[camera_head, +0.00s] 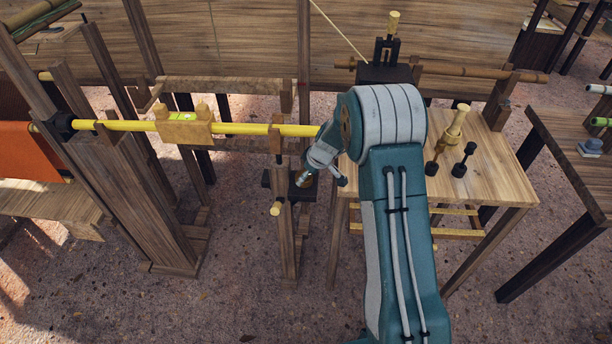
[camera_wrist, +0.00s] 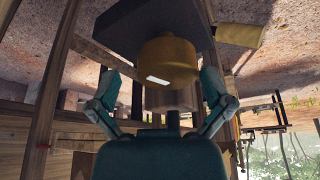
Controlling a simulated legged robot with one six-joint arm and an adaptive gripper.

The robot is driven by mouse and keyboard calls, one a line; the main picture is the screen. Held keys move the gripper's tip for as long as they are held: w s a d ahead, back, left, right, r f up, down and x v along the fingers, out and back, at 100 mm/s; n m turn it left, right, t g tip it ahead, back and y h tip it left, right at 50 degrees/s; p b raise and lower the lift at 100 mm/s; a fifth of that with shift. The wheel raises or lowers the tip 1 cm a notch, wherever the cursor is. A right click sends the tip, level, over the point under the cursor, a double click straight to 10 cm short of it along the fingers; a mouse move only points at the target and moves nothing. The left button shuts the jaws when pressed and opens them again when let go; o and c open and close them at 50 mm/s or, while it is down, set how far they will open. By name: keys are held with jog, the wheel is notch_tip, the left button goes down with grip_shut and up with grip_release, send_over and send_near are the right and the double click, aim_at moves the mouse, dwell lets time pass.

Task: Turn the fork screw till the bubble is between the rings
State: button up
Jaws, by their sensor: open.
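A yellow roller (camera_head: 245,129) lies across wooden supports at left. My gripper (camera_head: 305,178) is beside that block, just below the roller's right end. In the wrist view my gripper (camera_wrist: 159,78) is open. A brass knob (camera_wrist: 168,58), seemingly the fork screw, is between its fingers, with a visible gap on each side.
A wooden table (camera_head: 480,170) stands right of my arm, with a brass tool (camera_head: 452,130) and black-knobbed pieces (camera_head: 465,160) on it. Another table (camera_head: 575,140) is at far right. A wooden post (camera_head: 285,235) stands under the fork. An orange cloth (camera_head: 30,150) hangs at left.

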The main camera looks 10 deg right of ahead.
jog(key=shift+a+f, duration=0.15)
jog(key=shift+f, duration=0.1)
jog(key=shift+w+a+f, duration=0.1)
jog(key=shift+a, duration=0.45)
jog(key=c, duration=0.3)
jog(key=shift+d, duration=0.2)
jog(key=c, duration=0.7)
jog(key=shift+c, duration=0.2)
jog(key=shift+f, duration=0.15)
jog(key=shift+m, duration=0.4)
